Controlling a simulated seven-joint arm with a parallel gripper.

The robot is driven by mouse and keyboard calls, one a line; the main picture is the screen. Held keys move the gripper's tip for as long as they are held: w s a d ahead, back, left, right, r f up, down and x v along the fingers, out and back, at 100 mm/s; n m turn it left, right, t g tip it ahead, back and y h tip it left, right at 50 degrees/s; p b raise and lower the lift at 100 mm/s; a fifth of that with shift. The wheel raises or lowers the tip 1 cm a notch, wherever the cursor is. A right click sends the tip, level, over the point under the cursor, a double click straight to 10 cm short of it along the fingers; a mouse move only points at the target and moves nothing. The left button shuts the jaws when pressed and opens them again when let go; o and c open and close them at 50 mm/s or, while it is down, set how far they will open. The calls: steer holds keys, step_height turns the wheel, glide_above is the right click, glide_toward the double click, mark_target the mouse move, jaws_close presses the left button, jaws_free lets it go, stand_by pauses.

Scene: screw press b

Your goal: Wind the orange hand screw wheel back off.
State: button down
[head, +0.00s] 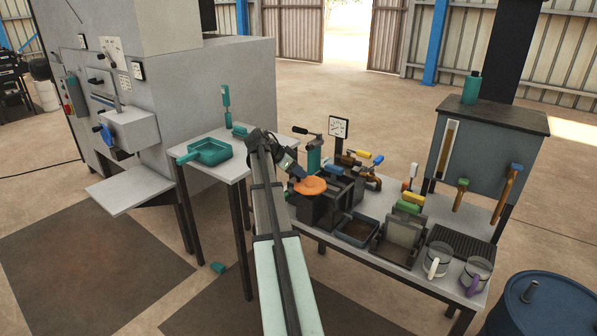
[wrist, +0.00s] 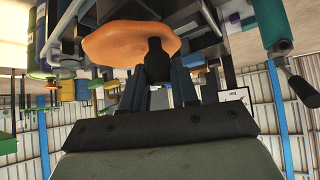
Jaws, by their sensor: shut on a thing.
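The orange hand screw wheel (head: 311,186) sits on top of a dark block-shaped press (head: 318,208) on the bench. My gripper (head: 299,176) reaches it from the upper left in the head view. In the wrist view the orange wheel (wrist: 112,43) fills the upper middle. A black knob (wrist: 157,58) stands at its edge, and my gripper (wrist: 162,72) is shut on this knob, one finger on each side. The screw under the wheel is hidden in both views.
A teal lever handle (head: 314,158) and a gauge (head: 339,127) stand close behind the wheel. Dark open trays (head: 356,230) lie to its right, with mugs (head: 437,260) farther right. A side table with a teal pan (head: 208,151) stands at left.

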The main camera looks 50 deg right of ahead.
mark_target(314, 189)
steer(key=shift+s+a+n, duration=0.15)
steer(key=shift+n, duration=0.15)
